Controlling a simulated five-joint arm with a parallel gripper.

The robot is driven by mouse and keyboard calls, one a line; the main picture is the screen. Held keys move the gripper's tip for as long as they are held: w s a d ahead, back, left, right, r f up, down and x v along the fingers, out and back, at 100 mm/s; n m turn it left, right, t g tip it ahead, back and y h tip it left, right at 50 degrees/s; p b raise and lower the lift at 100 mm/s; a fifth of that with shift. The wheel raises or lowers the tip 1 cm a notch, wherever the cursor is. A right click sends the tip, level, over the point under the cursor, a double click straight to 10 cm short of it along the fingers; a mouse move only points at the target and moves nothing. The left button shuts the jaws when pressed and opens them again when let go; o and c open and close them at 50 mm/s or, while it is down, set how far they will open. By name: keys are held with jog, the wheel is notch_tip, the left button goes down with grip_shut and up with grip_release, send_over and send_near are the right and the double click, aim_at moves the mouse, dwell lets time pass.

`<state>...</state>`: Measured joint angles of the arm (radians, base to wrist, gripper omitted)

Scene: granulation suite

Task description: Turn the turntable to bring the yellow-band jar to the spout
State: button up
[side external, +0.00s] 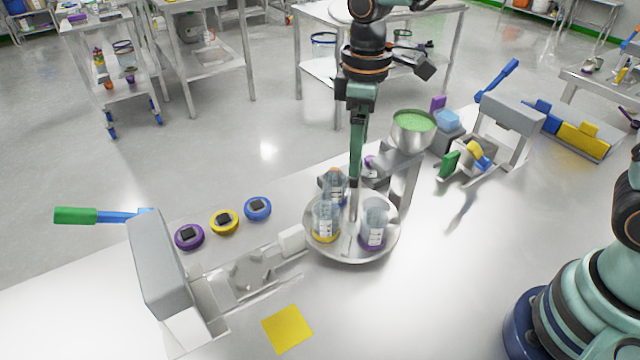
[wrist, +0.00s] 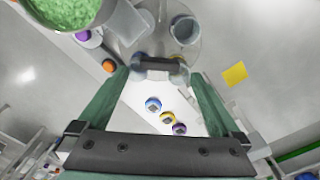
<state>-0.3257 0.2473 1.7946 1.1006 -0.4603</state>
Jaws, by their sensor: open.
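The round steel turntable (side external: 350,254) carries several clear jars with labels. The yellow-band jar (side external: 325,220) stands upright at its front left in the side view. The purple-band jar (side external: 373,228) stands at its front right, and another jar (side external: 335,187) stands behind. The steel hopper with green granules (side external: 413,130) is behind and right; its spout outlet cannot be made out. My gripper (side external: 354,184) points down over the turntable's back part. In the wrist view my gripper (wrist: 160,74) is open, with a dark bar between the fingers. Contact with the turntable cannot be told.
Purple (side external: 189,237), yellow (side external: 224,222) and blue (side external: 258,208) ring-shaped lids lie left of the turntable. A grey press with a green-tipped lever (side external: 160,265) stands front left. A yellow square (side external: 288,328) lies in front.

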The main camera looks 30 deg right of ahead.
aim_at(354, 198)
jog(key=shift+f, duration=1.95)
grip_shut()
